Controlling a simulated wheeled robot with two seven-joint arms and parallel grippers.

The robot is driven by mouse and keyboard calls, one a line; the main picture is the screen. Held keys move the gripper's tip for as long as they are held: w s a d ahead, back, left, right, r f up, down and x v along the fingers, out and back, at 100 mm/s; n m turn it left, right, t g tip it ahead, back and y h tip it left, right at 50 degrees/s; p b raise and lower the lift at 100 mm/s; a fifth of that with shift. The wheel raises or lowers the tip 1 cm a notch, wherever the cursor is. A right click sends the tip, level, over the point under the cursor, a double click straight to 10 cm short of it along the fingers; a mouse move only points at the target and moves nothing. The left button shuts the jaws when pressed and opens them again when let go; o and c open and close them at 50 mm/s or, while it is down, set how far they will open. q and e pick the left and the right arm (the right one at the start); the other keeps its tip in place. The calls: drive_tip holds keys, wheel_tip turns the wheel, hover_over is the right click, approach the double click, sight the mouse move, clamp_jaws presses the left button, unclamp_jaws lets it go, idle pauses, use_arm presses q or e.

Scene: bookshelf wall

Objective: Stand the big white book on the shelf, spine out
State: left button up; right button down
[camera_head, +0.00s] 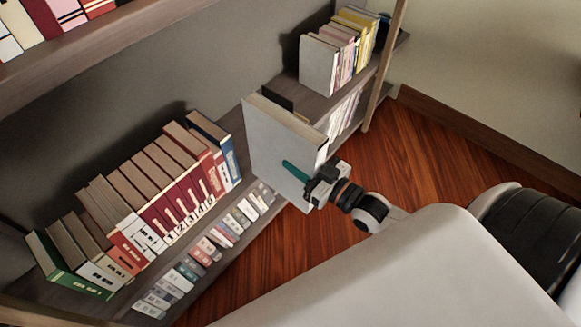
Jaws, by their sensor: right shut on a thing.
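The big white book (274,150) is upright at the middle shelf, right of a row of red, white and blue books. Its broad pale cover faces left and toward me, and its page edge shows along the top. My right gripper (303,177) is shut on the white book at its near lower right edge; a teal finger lies against the cover. The book's lower corner sticks out past the shelf's front edge, and I cannot tell whether it touches the shelf (249,108). A dark thing stands just behind it. My left gripper is not in view.
The row of books (157,181) fills the shelf at left, with a small gap before the white book. More books (343,48) stand at the far right by the upright post (384,62). Small books line the shelf below. An upper shelf (95,32) crosses the top left.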

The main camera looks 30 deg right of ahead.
use_arm(q)
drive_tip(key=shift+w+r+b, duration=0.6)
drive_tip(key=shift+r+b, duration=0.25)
drive_tip(key=shift+b, duration=1.05)
use_arm(e)
drive_tip(key=w+d+f, duration=0.2)
drive_tip(key=d+f, duration=0.2)
drive_tip(key=shift+f, duration=0.35)
